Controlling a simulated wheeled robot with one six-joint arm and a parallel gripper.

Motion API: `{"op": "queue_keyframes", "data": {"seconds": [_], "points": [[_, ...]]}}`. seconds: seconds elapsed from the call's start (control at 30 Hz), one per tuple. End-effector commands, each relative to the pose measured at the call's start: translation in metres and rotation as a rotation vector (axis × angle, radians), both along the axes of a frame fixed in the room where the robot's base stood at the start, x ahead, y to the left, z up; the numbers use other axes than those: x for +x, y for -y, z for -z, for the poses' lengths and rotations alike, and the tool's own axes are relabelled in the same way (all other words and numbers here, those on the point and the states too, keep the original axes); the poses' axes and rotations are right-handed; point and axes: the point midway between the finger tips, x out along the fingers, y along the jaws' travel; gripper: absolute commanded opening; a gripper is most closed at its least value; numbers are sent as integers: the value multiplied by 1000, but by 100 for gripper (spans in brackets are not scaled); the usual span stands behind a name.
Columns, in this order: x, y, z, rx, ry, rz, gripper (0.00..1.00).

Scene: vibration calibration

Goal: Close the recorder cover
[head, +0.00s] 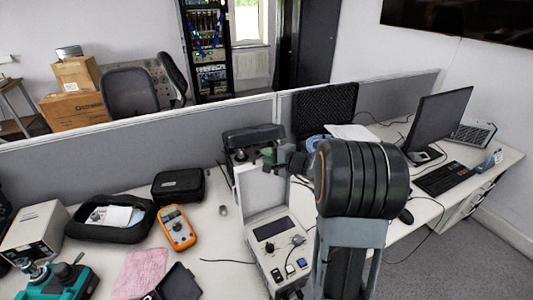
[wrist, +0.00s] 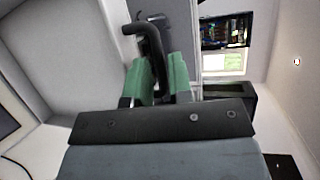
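The recorder (head: 278,248) is a light grey box on the desk, with a dark screen, knobs and sockets on its panel. Its pale cover (head: 262,190) stands open, about upright, at the back of the box. In the wrist view the cover (wrist: 70,55) fills the left side as a light grey panel. A black bent handle (wrist: 152,42) sticks out from it. My gripper (wrist: 160,75) has its green fingers on both sides of this handle, with no clear gap. In the head view my gripper (head: 268,156) is at the cover's top edge, and my arm hides the area to its right.
An orange multimeter (head: 177,228), a black case (head: 178,185) and an open black pouch (head: 110,218) lie to the left. A monitor (head: 438,118) and keyboard (head: 445,178) are at the right. A grey partition (head: 130,150) runs behind the desk.

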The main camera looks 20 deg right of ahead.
Motion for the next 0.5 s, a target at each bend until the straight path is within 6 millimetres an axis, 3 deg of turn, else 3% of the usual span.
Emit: {"op": "queue_keyframes", "data": {"seconds": [0.5], "points": [[11, -5, 3, 0, -1, 0, 20]]}}
